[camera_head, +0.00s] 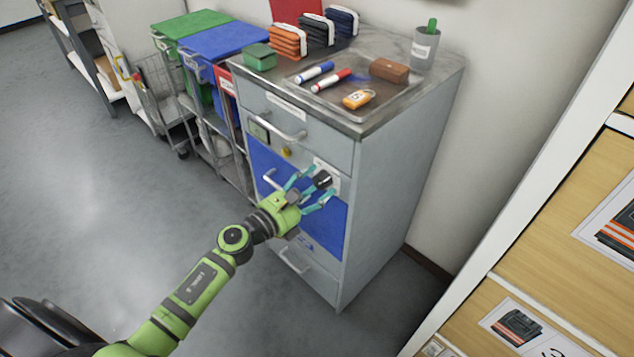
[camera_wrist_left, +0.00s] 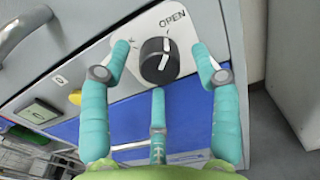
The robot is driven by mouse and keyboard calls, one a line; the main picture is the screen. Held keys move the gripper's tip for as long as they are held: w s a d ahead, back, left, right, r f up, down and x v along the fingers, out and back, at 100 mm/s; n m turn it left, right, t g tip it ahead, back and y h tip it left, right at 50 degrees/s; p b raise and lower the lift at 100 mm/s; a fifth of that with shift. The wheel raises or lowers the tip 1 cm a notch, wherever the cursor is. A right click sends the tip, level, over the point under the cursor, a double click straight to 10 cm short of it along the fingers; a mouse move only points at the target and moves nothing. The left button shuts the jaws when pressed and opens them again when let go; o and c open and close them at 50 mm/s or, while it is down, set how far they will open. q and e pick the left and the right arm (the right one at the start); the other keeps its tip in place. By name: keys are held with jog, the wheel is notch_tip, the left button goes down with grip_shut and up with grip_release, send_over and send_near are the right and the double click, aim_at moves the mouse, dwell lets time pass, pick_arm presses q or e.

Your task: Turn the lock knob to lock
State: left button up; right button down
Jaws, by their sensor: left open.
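The lock knob (camera_head: 322,179) is a black round knob on a white plate on the front of the grey cabinet (camera_head: 398,165). In the left wrist view the knob (camera_wrist_left: 158,62) has a white pointer line tilted up and slightly right, towards the word OPEN on the plate (camera_wrist_left: 190,22). My left gripper (camera_head: 308,188) is open in front of the knob. In the left wrist view its teal fingers (camera_wrist_left: 160,80) stand to the left, right and below the knob; I cannot tell whether any touches it. My right gripper is in neither view.
The cabinet has a drawer handle (camera_head: 287,133) above and a blue door (camera_head: 262,164). A yellow button (camera_head: 286,152) sits left of the knob. A tray with markers (camera_head: 330,80) and a yellow padlock (camera_head: 357,99) is on top.

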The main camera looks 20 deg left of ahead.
pick_arm(q)
jog(key=shift+w+d, duration=0.25)
jog(key=shift+w, duration=0.2)
jog(key=c, duration=1.2)
jog(key=shift+o, duration=0.2)
